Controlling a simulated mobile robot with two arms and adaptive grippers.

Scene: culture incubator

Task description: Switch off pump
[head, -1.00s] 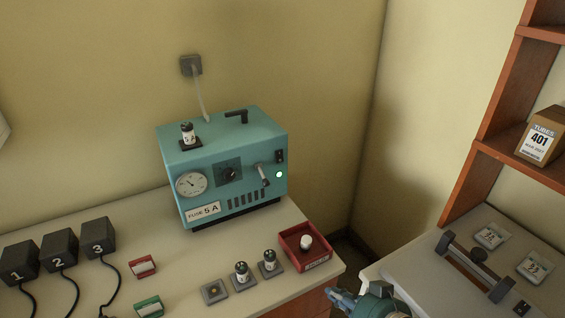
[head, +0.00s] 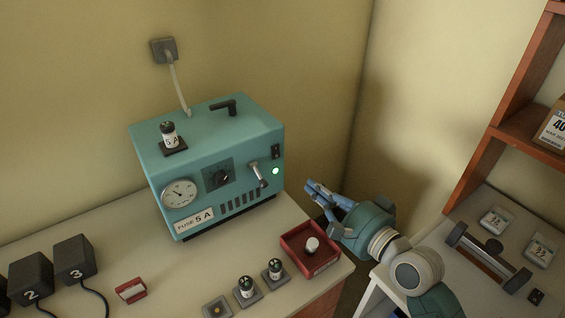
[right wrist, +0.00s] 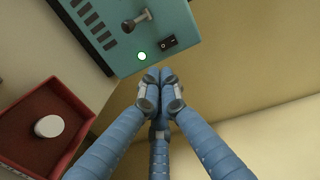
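A black rocker switch (head: 276,152) sits above the lamp; the right wrist view shows the switch (right wrist: 168,42) beside the lever (right wrist: 138,21) and the lit lamp (right wrist: 142,56). My right gripper (head: 312,190) is right of the pump's front, apart from it. In the right wrist view its blue fingertips (right wrist: 160,84) are together, with nothing visible between them. My left gripper is not in view.
A red tray (head: 327,262) with a white-capped item (head: 312,244) lies below the right gripper. Fuses (head: 247,288) stand on small bases at the bench front. Black numbered blocks (head: 74,260) are at left. A wooden shelf (head: 500,120) stands at right.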

